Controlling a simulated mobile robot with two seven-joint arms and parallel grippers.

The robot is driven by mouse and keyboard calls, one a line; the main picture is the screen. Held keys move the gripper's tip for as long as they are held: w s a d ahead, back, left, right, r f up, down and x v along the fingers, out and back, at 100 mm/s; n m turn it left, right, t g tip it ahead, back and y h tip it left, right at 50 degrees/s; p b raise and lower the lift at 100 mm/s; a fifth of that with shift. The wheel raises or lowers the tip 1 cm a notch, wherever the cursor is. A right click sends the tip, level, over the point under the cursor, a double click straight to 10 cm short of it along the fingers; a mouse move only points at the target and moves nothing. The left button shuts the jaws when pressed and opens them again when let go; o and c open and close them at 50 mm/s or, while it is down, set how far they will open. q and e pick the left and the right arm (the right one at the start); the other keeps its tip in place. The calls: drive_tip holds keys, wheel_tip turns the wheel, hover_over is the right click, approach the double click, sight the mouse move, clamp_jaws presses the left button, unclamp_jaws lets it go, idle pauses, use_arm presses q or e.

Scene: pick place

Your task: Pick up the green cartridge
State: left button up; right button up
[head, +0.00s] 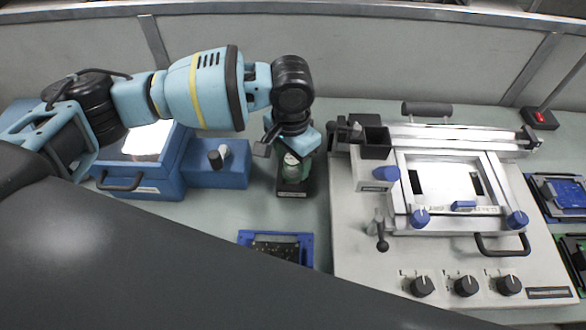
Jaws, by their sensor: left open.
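The green cartridge (289,175) stands upright in a small black holder (306,188) on the bench, left of the large white machine. Its pale round top shows just below my left gripper. My left gripper (297,148) is open and points down right over the cartridge, with one finger to each side of its upper part. The gripper's wrist hides part of the cartridge's top. I cannot tell whether the fingers touch it. My right gripper is not in view.
A white machine (350,270) with knobs and a metal frame stands close on the right. A blue box (217,172) with a handle is on the left. A blue-framed circuit board (300,250) lies in front. More boards (560,192) lie far right.

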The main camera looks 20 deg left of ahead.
use_arm(q)
drive_tip(key=shift+w+d+f, duration=0.1)
drive_tip(key=shift+f, duration=1.4)
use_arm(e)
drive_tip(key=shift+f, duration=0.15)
use_arm(q)
drive_tip(key=shift+c, duration=0.2)
drive_tip(key=c, duration=1)
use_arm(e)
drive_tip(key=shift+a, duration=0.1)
use_arm(q)
drive_tip(key=shift+r, duration=0.2)
